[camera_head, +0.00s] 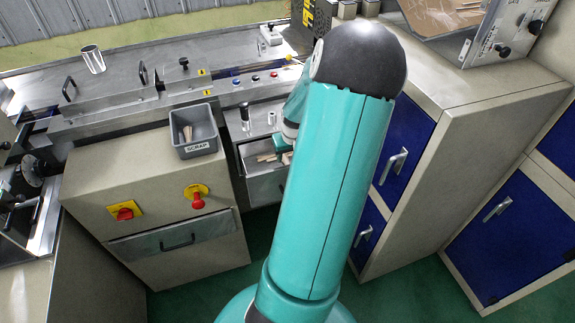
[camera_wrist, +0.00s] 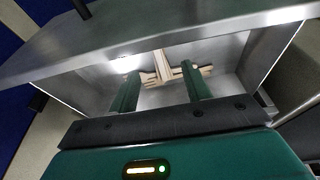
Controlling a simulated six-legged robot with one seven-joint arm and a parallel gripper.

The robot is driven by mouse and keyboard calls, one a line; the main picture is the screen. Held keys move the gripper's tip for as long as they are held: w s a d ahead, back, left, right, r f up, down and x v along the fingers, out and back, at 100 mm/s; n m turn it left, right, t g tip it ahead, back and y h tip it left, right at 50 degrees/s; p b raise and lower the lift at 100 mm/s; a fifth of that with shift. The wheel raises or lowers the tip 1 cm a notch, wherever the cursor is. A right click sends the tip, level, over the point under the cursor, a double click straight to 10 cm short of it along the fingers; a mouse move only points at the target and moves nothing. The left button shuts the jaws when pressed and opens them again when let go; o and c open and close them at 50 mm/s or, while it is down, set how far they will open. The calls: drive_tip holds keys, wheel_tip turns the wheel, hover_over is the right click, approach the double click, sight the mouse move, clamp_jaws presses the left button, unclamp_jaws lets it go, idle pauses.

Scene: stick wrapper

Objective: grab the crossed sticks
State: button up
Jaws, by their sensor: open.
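The crossed sticks (camera_wrist: 163,66) are pale wooden pieces lying across each other inside an open metal drawer (camera_wrist: 222,47). In the wrist view my gripper (camera_wrist: 158,82) is open, its two green fingers pointing into the drawer with the sticks between and just beyond the fingertips. I cannot tell whether the fingers touch the sticks. In the head view some sticks (camera_head: 266,157) show in the open drawer (camera_head: 262,186), partly hidden by my arm. The gripper itself is mostly hidden there behind my arm.
A grey SCRAP bin (camera_head: 195,148) holding sticks stands on the cabinet left of the drawer. A metal cup (camera_head: 93,60) stands on the machine top. Blue-doored cabinets (camera_head: 405,145) stand at the right. Drawer walls surround the gripper closely.

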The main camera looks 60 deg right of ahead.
sight(288, 161)
drive_tip(key=x, duration=0.5)
drive_tip(key=shift+d, duration=0.1)
clamp_jaws()
